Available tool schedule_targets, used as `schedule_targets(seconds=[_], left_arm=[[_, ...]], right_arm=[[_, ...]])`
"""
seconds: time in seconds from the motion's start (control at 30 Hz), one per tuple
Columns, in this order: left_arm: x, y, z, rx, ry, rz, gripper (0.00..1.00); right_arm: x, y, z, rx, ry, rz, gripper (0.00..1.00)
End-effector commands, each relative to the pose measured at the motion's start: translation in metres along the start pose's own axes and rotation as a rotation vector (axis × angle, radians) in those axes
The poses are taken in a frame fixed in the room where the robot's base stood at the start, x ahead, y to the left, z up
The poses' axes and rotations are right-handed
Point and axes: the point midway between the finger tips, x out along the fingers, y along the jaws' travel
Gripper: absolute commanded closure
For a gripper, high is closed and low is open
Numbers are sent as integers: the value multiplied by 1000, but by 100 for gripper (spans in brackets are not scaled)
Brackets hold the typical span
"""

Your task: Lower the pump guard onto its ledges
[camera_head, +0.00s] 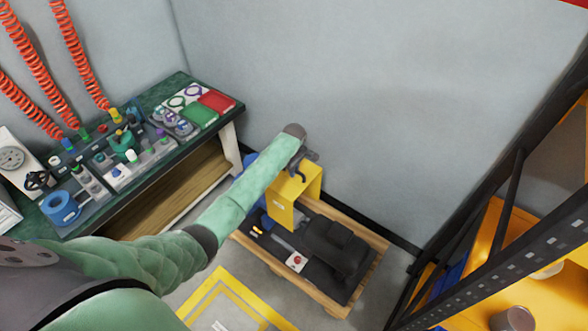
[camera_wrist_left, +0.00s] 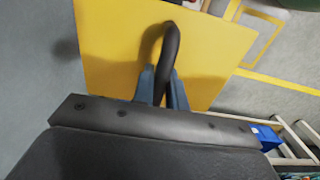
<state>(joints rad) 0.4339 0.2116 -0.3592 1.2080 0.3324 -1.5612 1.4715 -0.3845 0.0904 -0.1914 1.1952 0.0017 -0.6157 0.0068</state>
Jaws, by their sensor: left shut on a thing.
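The pump guard (camera_head: 283,211) is a yellow box-like cover with a dark handle. In the head view it is over the left end of the black pump unit (camera_head: 336,249). I cannot tell whether it touches its ledges, which are hidden. My left gripper (camera_head: 304,168) is above the guard, at the end of my green-sleeved arm. In the left wrist view, the blue-grey fingers (camera_wrist_left: 164,87) are shut on the guard's curved black handle (camera_wrist_left: 170,45), with the yellow top (camera_wrist_left: 110,45) spread below. My right gripper is not in view.
The pump stands on a wooden pallet (camera_head: 371,265) by the grey wall. A workbench (camera_head: 175,82) with fittings and trays is at the left. A dark-framed rack (camera_head: 505,250) with orange shelves is at the right. Yellow lines (camera_head: 222,282) mark the floor in front.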

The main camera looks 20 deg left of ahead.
Motion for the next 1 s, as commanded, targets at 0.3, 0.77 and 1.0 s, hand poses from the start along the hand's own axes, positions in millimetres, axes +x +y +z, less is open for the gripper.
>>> schedule_targets(seconds=[0.3, 0.77, 1.0], left_arm=[[13, 1, 0, -1, 1, 1, 100], [33, 1, 0, -1, 0, 1, 100], [44, 1, 0, 0, 0, 0, 100]], right_arm=[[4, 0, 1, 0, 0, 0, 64], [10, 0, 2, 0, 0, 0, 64], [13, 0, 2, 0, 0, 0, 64]])
